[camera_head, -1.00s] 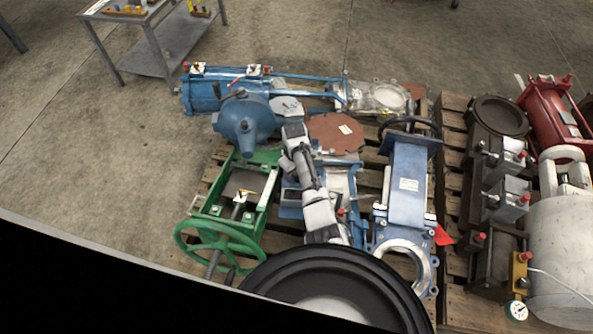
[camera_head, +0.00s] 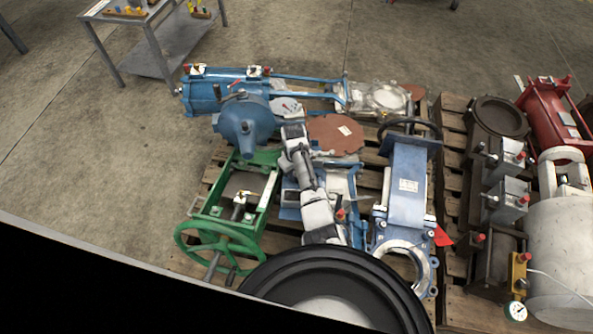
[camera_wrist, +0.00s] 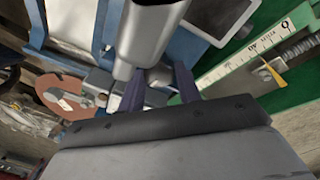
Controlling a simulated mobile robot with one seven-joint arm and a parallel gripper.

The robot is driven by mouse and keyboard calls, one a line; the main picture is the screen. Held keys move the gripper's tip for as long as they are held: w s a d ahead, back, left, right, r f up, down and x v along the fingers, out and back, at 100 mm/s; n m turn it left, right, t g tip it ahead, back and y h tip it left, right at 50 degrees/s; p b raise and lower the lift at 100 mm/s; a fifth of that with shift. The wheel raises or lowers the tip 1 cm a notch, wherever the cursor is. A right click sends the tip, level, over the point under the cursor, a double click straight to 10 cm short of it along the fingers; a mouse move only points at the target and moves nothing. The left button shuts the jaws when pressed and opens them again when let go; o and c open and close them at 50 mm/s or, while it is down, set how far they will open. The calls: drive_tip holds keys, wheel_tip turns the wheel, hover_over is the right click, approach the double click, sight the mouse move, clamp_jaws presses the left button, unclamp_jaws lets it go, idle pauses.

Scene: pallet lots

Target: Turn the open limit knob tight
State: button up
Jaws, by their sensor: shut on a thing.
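My gripper (camera_wrist: 160,92) shows in the wrist view, its two dark fingers closed on a small grey metal part (camera_wrist: 158,77). I take this part to be the open limit knob. It is mostly hidden by the fingers and by a thick grey cylinder (camera_wrist: 148,35) just beyond, so its turn cannot be read. A green bar with a white ruler scale (camera_wrist: 240,62) and a yellow pointer (camera_wrist: 272,76) lies to the right. In the head view my arm covers the spot, and the fingertips and knob cannot be made out.
A green valve frame with a handwheel (camera_head: 222,242) stands left of my arm. A blue gate valve (camera_head: 408,185) stands close on the right. A blue cylinder actuator (camera_head: 215,92) lies behind. All rest on a wooden pallet (camera_head: 452,135).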

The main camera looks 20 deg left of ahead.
drive_tip(key=m+p, duration=0.1)
drive_tip(key=m, duration=0.3)
drive_tip(key=shift+a+h, duration=0.1)
drive_tip(key=shift+h, duration=0.2)
drive_tip(key=m, duration=0.4)
drive_tip(key=shift+m, duration=0.4)
drive_tip(key=m, duration=0.4)
drive_tip(key=shift+w+g+h, duration=0.15)
drive_tip(key=shift+g+h, duration=0.15)
drive_tip(key=shift+g, duration=0.1)
drive_tip(key=m, duration=0.5)
drive_tip(key=shift+f+g, duration=0.1)
drive_tip(key=shift+g, duration=0.2)
drive_tip(key=m, duration=0.3)
drive_tip(key=shift+w+m+b, duration=0.1)
drive_tip(key=shift+m+b, duration=0.2)
drive_tip(key=shift+b, duration=0.1)
drive_tip(key=m, duration=0.4)
drive_tip(key=shift+m+g, duration=0.3)
drive_tip(key=shift+g, duration=0.1)
drive_tip(key=m, duration=0.4)
drive_tip(key=shift+d+y, duration=0.25)
drive_tip(key=shift+y, duration=0.15)
drive_tip(key=shift+m, duration=2.5)
